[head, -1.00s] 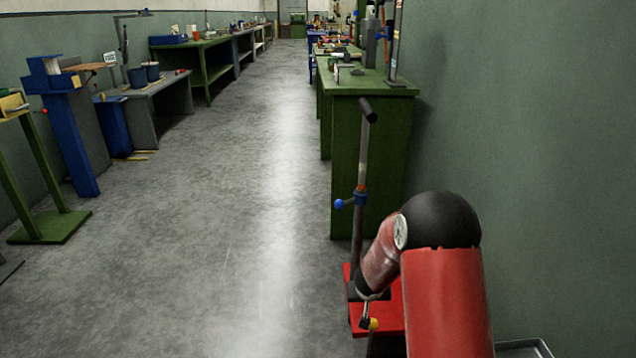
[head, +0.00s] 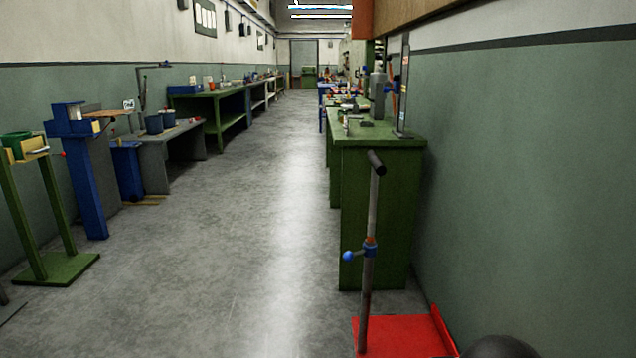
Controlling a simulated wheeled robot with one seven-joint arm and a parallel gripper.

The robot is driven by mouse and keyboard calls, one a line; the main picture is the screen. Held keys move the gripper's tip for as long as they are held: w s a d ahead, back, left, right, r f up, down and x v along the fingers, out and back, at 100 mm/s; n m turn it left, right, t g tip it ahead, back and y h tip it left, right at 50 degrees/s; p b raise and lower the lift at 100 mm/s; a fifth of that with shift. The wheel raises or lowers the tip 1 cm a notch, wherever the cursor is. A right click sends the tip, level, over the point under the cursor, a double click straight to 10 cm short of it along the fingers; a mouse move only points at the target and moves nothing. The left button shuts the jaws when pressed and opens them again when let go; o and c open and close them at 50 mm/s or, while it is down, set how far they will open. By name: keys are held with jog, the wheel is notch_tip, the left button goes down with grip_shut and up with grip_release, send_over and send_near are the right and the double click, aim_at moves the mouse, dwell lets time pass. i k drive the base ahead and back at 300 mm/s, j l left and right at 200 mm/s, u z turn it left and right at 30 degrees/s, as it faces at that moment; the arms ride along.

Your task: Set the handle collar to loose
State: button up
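The handle (head: 367,290) is a grey upright post with a short black grip (head: 376,162) on top. It rises from a red platform (head: 402,338) at the lower right of the head view. The handle collar (head: 370,247) is a blue ring around the post at about mid-height, with a reddish band at its upper edge. A round blue knob (head: 348,257) sticks out from it to the left. I cannot read any loose or tight marking on it. My gripper is out of view; only a dark rounded part of my arm shows at the bottom edge.
A green bench (head: 380,215) stands right behind the handle, with tools on top. A green wall (head: 530,190) closes the right side. The floor (head: 220,260) is clear to the left. A blue stand (head: 82,175) and a green stand (head: 55,265) line the left wall.

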aim_at(367, 252)
jog(key=i+j, duration=0.1)
jog(key=j, duration=0.2)
jog(key=i+j, duration=0.15)
jog(key=j, duration=0.15)
jog(key=i+j, duration=0.1)
jog(key=j, duration=0.25)
jog(key=i+j, duration=0.1)
jog(key=j, duration=0.2)
